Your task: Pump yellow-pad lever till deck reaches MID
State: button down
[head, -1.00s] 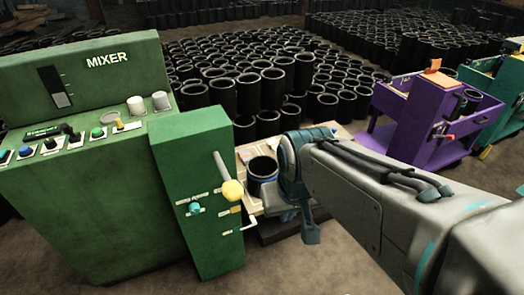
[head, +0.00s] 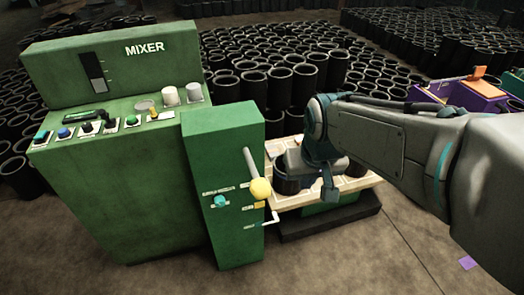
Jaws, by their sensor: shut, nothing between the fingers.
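A grey lever with a yellow ball end (head: 261,189) slants down to the right from the front of the green post (head: 225,150). A small yellow pad (head: 260,205) sits just below the ball. The pale deck (head: 350,189) lies right of the post on a green base, low above the floor. Dark sleeves (head: 290,182) stand on it, partly hidden by my arm. My gripper (head: 329,192) hangs over the deck, right of the yellow ball and apart from it. It is shut and empty. No MID mark is legible.
The green MIXER console (head: 110,150) stands left, with knobs, buttons and a gauge (head: 95,72). A white crank handle (head: 266,222) juts out below the lever. Many black sleeves (head: 300,75) crowd the floor behind. A purple cart (head: 470,95) stands far right.

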jog(key=r+n+p, duration=0.1)
jog(key=r+n, duration=0.1)
send_over(261, 185)
jog(key=s, duration=0.4)
jog(key=shift+w+d+f+y, duration=0.2)
jog(key=shift+d+y, duration=0.1)
jog(key=shift+d, duration=0.15)
jog(key=x, duration=0.8)
jog(key=p+x, duration=0.1)
jog(key=x, duration=0.3)
jog(key=shift+s+d+f, duration=0.15)
jog(key=shift+s+f, duration=0.05)
jog(key=shift+f, duration=0.9)
